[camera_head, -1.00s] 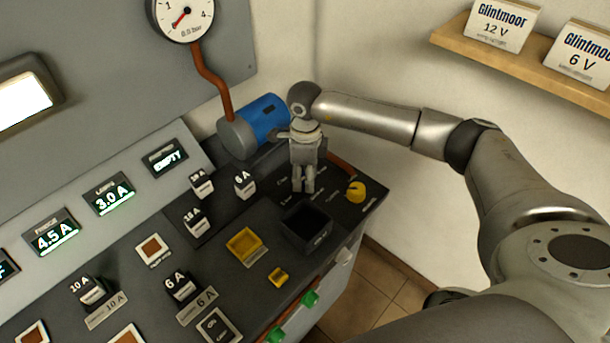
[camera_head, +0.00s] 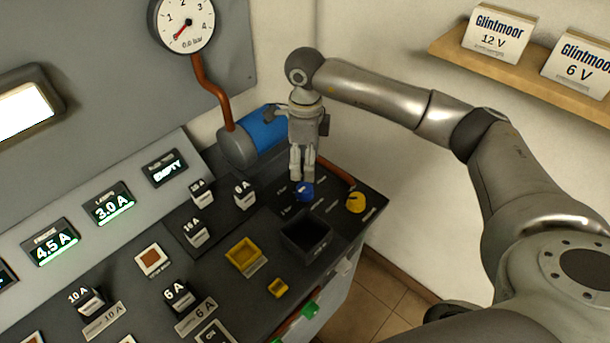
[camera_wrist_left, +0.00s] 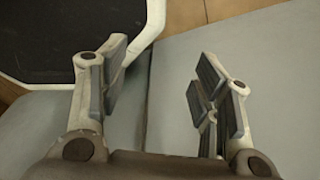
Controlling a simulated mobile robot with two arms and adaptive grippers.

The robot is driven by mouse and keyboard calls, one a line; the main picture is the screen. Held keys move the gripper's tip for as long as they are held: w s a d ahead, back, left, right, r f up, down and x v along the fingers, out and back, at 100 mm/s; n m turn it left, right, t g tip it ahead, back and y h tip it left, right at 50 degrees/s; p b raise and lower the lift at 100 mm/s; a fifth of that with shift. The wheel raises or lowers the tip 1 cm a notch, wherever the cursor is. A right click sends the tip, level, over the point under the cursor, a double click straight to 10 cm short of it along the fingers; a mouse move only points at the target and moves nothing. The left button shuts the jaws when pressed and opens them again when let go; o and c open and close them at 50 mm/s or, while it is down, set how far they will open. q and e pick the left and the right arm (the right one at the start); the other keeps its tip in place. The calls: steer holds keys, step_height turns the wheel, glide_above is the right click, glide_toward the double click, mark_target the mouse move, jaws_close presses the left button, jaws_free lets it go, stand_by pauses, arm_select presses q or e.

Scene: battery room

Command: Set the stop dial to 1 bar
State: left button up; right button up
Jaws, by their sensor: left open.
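A blue dial (camera_head: 303,192) sits on the dark right end of the console, with small white labels around it that are too small to read surely. A yellow dial (camera_head: 356,202) is to its right. My right gripper (camera_head: 301,178) points down just above the blue dial, its fingers close together and apparently clear of it. Whether its fingers are open or shut is unclear. My left gripper (camera_wrist_left: 165,85) is open and empty in the left wrist view, away from the console. A round gauge (camera_head: 183,24) on the wall panel has its needle at the low end and reads 0.0 bar.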

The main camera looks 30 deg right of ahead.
steer(key=shift+r, duration=1.6)
